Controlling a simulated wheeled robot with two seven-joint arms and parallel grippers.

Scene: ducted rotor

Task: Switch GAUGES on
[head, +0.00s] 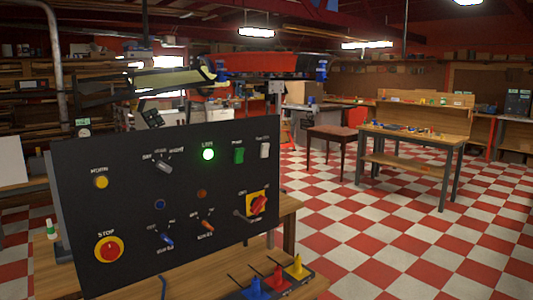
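A black control panel (130,205) stands tilted on a wooden table. In its lower middle are a blue-tipped switch (167,239) and an orange-tipped switch (207,225), side by side. The label under the orange one looks like GAUGES but is too small to read surely. Small marks sit above each switch; I cannot tell which position either is in. A dark blue round lamp (160,204) and a dull orange-brown round lamp (202,194) sit above them and look unlit. Neither of my grippers is in view.
Coloured cone-shaped pieces (277,279) stand at front right.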

